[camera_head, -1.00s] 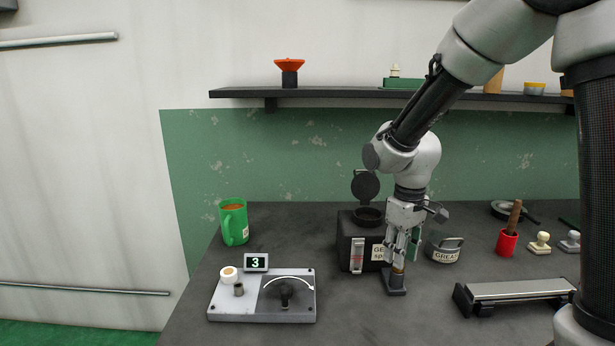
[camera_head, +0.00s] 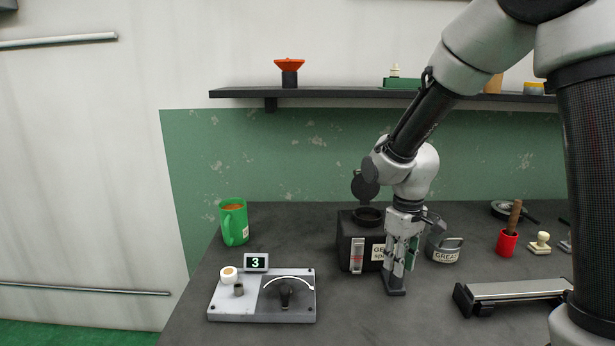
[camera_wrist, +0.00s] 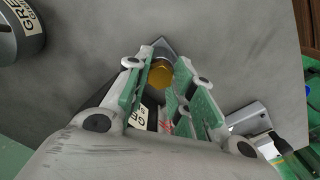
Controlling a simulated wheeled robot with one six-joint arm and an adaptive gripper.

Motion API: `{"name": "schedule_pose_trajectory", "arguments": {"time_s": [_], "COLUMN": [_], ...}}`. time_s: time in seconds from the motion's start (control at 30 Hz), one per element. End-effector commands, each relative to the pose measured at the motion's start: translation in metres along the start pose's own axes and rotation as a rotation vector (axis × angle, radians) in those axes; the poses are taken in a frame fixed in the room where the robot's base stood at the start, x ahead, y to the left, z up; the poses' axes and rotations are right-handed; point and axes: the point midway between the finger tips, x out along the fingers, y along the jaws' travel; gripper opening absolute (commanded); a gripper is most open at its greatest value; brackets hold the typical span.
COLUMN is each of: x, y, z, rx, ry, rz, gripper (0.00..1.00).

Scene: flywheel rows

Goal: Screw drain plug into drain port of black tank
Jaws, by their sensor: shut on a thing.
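The black tank (camera_head: 350,250) stands on the bench with a pale label and a level gauge on its front. Its round lid is open. In the wrist view, the tank's label (camera_wrist: 141,114) shows partly between my fingers. My gripper (camera_head: 397,274) points down just right of the tank's front and is shut on the drain plug. The plug's brass hex head (camera_wrist: 160,75) shows between the fingers in the wrist view. Below it is a small dark stand (camera_head: 395,292); I cannot tell whether the plug still touches it. I cannot make out the drain port.
A grease tin (camera_head: 446,254) stands close to the right of my gripper. A long metal-topped block (camera_head: 515,291) lies further right. A panel with a knob (camera_head: 262,308) and a green mug (camera_head: 233,222) are on the left. A shelf (camera_head: 340,93) runs along the wall above.

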Motion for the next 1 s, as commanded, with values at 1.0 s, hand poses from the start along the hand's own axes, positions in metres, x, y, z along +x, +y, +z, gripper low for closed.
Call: {"name": "schedule_pose_trajectory", "arguments": {"time_s": [1.0], "x": [0.0003], "y": [-0.0002], "z": [-0.0004], "rx": [0.848], "ry": [0.001], "rz": [-0.001], "gripper": [0.03]}}
